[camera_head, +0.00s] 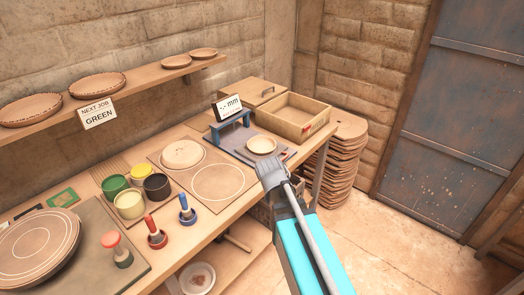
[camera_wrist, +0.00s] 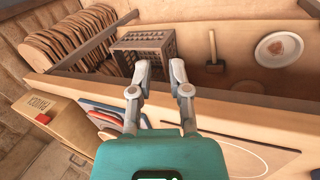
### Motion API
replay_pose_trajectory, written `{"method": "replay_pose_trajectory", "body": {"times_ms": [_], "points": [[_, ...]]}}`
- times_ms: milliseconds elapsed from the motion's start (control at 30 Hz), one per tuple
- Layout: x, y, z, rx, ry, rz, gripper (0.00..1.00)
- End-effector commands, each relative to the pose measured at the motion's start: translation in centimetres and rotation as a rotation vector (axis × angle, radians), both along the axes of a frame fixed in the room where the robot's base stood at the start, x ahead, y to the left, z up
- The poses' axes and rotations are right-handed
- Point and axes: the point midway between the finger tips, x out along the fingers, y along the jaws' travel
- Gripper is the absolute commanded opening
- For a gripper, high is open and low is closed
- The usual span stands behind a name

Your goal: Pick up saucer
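A small pale round dish, which looks like the saucer (camera_head: 262,145), sits on the grey plate of the blue-framed gauge (camera_head: 232,122) at the back right of the bench. My gripper (camera_head: 270,168) is just in front of it in the head view, apart from it as far as I can tell. In the wrist view my gripper (camera_wrist: 161,70) has its two fingers spread with nothing between them. The gauge's blue and grey base (camera_wrist: 97,106) is left of the fingers there, partly hidden; I cannot make out the dish clearly in that view.
A larger round dish (camera_head: 183,154) lies on a wooden board left of the gauge. Several cups and stamps stand further left. An open wooden box (camera_head: 293,117) is behind right. Below the bench are a crate (camera_wrist: 146,45), a mallet (camera_wrist: 213,52) and a white plate (camera_wrist: 280,48).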

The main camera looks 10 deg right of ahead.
Motion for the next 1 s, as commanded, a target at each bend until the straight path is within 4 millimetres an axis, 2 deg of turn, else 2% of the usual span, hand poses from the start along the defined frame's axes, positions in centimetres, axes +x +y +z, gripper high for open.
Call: {"method": "replay_pose_trajectory", "body": {"times_ms": [33,267,500,700,1000], "points": [[1.9,0.3,-0.5,-0.068,-0.007,0.089,0.24],[8.1,1.7,0.4,-0.417,0.005,0.495,0.24],[14.1,5.0,2.3,-0.811,0.084,0.874,0.24],[16.9,7.8,3.8,-1.051,0.161,1.068,0.24],[17.6,8.7,4.5,-1.134,0.196,1.128,0.24]]}}
